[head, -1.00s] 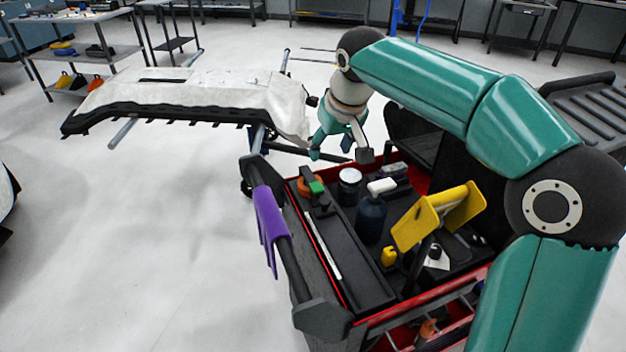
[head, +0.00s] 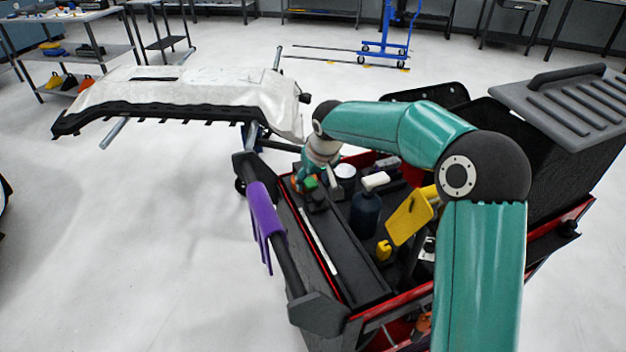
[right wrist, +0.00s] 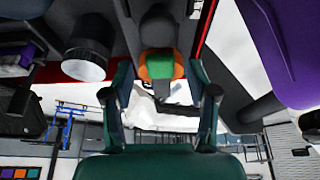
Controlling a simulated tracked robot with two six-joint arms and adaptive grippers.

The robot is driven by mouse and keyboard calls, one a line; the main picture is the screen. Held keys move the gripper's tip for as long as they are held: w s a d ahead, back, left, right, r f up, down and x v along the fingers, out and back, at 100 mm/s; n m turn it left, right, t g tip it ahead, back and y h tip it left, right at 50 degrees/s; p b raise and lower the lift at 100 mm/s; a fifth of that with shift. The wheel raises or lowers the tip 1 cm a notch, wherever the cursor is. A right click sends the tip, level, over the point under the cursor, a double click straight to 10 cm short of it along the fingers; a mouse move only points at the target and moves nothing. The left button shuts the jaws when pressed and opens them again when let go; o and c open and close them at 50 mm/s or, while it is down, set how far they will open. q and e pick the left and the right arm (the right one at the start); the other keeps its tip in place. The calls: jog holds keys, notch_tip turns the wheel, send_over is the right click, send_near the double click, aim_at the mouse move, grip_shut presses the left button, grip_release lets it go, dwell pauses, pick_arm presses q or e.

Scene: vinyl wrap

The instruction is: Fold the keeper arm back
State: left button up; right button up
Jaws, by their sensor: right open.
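A dark arm-like piece with a green end (head: 311,182), which looks like the keeper arm, is at the far left corner of the tool cart. An orange round thing (head: 297,182) sits beside it. In the right wrist view the green end (right wrist: 160,63) lies over the orange thing (right wrist: 147,71), ahead of and between my fingers. My right gripper (right wrist: 160,95) is open, with a finger on either side and nothing gripped. In the head view my right gripper (head: 322,182) points down over that corner, partly hiding it. I cannot tell whether it touches. My left gripper is not in view.
The red-edged cart holds a white-topped container (head: 345,171), a dark spray bottle (head: 367,212) and a yellow tool (head: 409,218). A purple cloth (head: 262,212) hangs on the cart's handle. A wrapped bumper (head: 190,92) stands behind on the left. The floor to the left is clear.

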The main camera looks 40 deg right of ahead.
jog(key=shift+w+f, duration=0.15)
jog(key=shift+f, duration=0.2)
jog(key=shift+c, duration=0.3)
grip_shut()
